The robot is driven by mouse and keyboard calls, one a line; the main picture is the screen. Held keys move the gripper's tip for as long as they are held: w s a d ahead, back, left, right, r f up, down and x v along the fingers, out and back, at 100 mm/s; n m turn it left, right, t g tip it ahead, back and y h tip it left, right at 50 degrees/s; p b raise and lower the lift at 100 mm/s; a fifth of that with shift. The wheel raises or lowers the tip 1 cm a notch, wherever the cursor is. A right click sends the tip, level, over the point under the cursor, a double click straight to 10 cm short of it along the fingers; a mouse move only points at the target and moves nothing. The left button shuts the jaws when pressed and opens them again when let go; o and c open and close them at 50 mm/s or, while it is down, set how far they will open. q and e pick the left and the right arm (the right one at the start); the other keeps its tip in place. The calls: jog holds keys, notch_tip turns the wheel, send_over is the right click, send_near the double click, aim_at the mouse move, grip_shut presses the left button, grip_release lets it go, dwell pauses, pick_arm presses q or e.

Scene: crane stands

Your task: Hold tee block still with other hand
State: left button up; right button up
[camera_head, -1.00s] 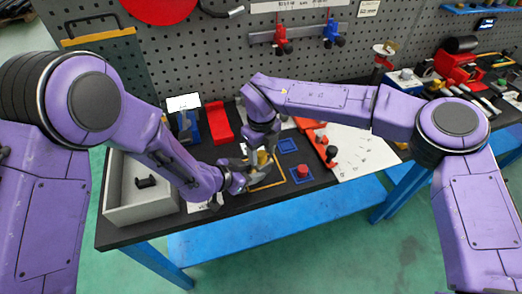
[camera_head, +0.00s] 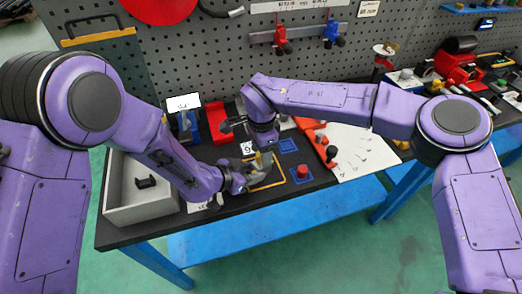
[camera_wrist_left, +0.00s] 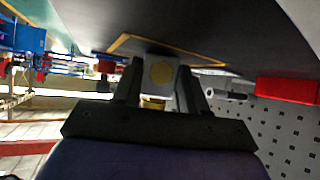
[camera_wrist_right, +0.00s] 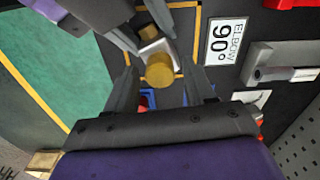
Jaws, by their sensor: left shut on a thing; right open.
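The tee block is a pale block (camera_wrist_left: 160,73) with brass ports. It shows between the jaws of my left gripper (camera_wrist_left: 158,85) in the left wrist view, within the yellow outline on the table. In the head view my left gripper (camera_head: 248,180) is shut on it, and its brass top (camera_head: 258,158) shows. In the right wrist view a round brass port (camera_wrist_right: 159,70) faces the camera. My right gripper (camera_wrist_right: 160,82) is open, its fingers apart on either side of that port in the picture and not closed on it. The head view shows my right gripper (camera_head: 238,125) behind the block.
An "ELBOW 90°" label (camera_wrist_right: 226,41) lies beside the yellow outline. Blue squares (camera_head: 288,145) lie to the right, one with a red piece (camera_head: 302,170). A grey bin (camera_head: 112,195) stands left, a red bin (camera_head: 216,120) behind.

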jog(key=n, duration=0.6)
jog(key=shift+n, duration=0.4)
jog(key=n, duration=0.6)
grip_shut()
jog(key=m, duration=0.4)
jog(key=shift+m, duration=0.4)
